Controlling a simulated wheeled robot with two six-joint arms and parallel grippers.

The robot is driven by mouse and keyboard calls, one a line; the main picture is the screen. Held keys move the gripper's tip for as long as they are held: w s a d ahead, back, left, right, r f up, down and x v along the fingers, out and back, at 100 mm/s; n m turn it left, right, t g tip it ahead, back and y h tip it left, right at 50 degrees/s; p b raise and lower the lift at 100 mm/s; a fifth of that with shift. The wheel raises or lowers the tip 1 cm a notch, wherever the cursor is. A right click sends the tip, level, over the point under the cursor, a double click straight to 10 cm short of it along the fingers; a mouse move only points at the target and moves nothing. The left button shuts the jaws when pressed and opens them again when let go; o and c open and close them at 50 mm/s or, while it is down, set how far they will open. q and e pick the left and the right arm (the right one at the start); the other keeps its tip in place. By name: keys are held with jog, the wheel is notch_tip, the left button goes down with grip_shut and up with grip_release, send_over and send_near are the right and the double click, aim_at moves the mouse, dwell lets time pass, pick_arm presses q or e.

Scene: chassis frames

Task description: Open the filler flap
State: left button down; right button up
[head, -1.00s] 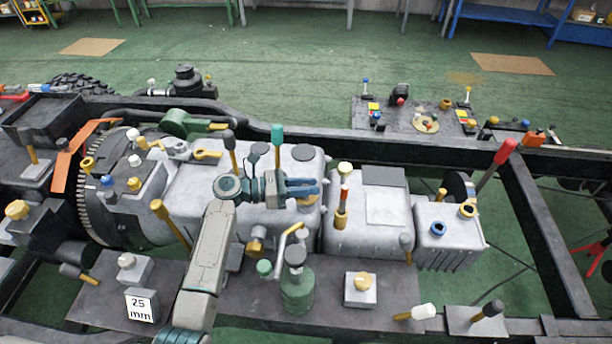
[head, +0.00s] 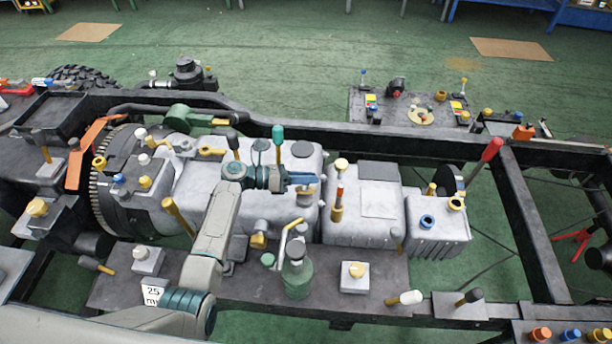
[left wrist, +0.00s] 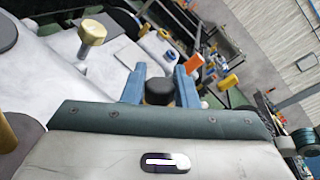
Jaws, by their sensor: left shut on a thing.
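My left gripper (head: 303,183) is over the middle of the pale grey casing (head: 298,218), its blue fingers low at a small brass-coloured fitting (head: 306,195). In the left wrist view the blue fingers (left wrist: 160,88) stand on both sides of a black round cap (left wrist: 159,92), and the gripper is shut on it. I cannot tell for certain that this cap is the filler flap; its hinge and underside are hidden. My right gripper is not in view.
A teal-topped lever (head: 278,140) and a dark-topped lever (head: 233,142) stand close behind the gripper. A green bottle-like can (head: 296,270) stands in front. The dark chassis rail (head: 400,152) runs behind.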

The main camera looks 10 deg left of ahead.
pick_arm(q)
jog(key=c, duration=1.2)
grip_release()
jog(key=shift+o, duration=0.2)
jog(key=shift+a, duration=0.1)
jog(key=shift+a, duration=0.25)
jog(key=b+v, duration=0.3)
jog(key=v, duration=0.6)
jog(key=shift+f, duration=0.15)
jog(key=shift+s+a+r+b, duration=0.25)
jog(key=shift+a+b, duration=0.1)
jog(key=shift+a, duration=0.2)
